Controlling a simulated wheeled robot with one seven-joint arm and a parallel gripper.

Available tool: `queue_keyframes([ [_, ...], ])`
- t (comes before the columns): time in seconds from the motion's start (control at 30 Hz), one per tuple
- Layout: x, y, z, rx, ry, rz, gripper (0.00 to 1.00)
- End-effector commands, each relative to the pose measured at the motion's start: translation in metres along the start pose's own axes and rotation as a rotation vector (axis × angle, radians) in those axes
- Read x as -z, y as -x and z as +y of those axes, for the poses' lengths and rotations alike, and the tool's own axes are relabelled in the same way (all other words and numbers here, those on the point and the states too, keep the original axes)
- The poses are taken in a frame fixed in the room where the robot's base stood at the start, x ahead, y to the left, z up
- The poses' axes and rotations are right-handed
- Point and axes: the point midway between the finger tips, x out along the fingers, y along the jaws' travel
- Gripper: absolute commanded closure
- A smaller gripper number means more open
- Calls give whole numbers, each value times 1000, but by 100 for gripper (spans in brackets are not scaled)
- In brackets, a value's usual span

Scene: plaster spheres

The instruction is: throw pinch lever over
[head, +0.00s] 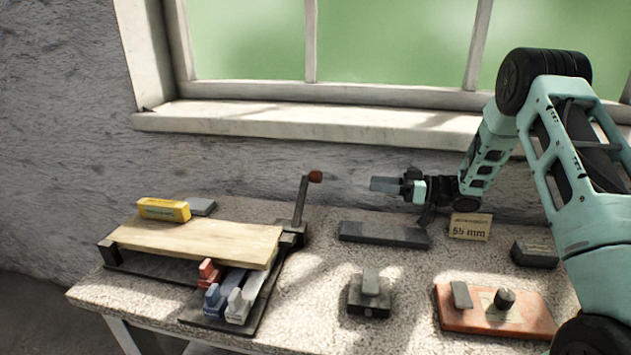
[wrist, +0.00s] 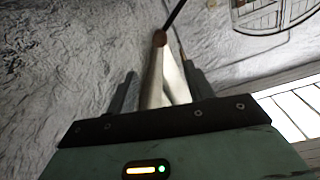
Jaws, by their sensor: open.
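The lever (head: 300,203) is a dark arm with a brown knob (head: 315,176) on its upper end. It stands nearly upright, leaning slightly right, at the right end of the wooden board's clamp fixture (head: 292,236). My gripper (head: 373,184) is level, pointing left at about knob height, with a gap between fingertips and knob. In the wrist view the knob (wrist: 160,39) shows just beyond and between the fingertips of my gripper (wrist: 160,72), with the dark rod above it. The jaws are open and hold nothing that I can make out; pale shapes between them are unclear.
A dark bar (head: 384,235), a "55 mm" card (head: 469,227) and an orange plate (head: 465,318) lie right. The window sill (head: 330,119) is behind.

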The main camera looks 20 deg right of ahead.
Motion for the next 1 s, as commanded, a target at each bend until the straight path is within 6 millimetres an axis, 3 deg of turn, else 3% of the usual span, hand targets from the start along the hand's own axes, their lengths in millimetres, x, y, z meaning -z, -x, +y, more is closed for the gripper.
queue_keyframes([
  [0.17, 1, -18, -1, 6, -1, 0, 48],
  [0.8, 1, -146, -2, 5, 0, 1, 48],
  [1.0, 1, -168, -1, 3, 0, 1, 48],
])
